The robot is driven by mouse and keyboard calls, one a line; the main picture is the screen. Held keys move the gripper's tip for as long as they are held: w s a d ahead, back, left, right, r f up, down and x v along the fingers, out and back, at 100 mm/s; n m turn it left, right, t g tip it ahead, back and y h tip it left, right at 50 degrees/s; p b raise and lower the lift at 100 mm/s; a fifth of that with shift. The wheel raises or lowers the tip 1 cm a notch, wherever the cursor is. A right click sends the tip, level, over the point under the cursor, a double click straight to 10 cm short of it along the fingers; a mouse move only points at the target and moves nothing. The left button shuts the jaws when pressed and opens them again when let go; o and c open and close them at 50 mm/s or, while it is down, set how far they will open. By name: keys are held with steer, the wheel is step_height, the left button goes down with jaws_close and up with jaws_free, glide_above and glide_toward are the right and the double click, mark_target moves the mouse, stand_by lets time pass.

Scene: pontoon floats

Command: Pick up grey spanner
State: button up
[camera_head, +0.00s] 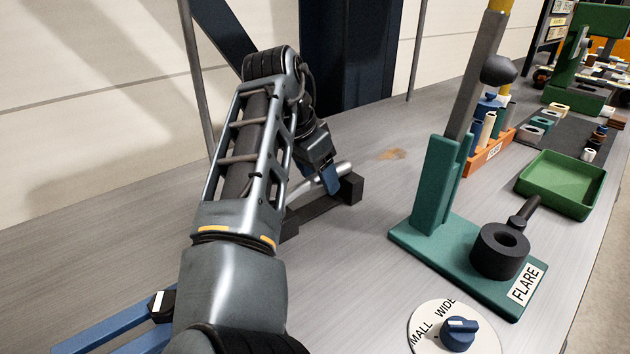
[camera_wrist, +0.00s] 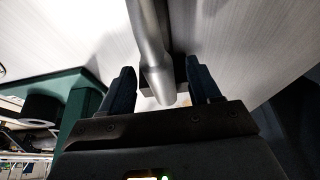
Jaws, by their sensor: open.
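A smooth silver-grey bar (camera_head: 338,172) rests across a low black holder (camera_head: 352,188) on the bench in the head view. It looks round, and no spanner jaw shows, so I cannot tell whether it is the grey spanner. My gripper (camera_head: 328,180) is at the bar, pointing down, and partly hides it and the holder. In the wrist view the bar (camera_wrist: 152,45) runs down between the two dark blue fingers of my gripper (camera_wrist: 162,80), which are open on either side of it. Clear gaps show between bar and fingers.
A green flaring stand (camera_head: 437,185) with a grey lever and black ring stands right of the holder. A round SMALL/WIDE dial (camera_head: 430,335) is at the front. A green tray (camera_head: 560,180) and an orange rack (camera_head: 490,155) lie further right. Bare bench lies between holder and stand.

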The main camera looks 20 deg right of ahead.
steer(key=shift+f, duration=0.25)
steer(key=shift+d, duration=0.1)
steer(key=shift+c, duration=0.3)
jaws_close()
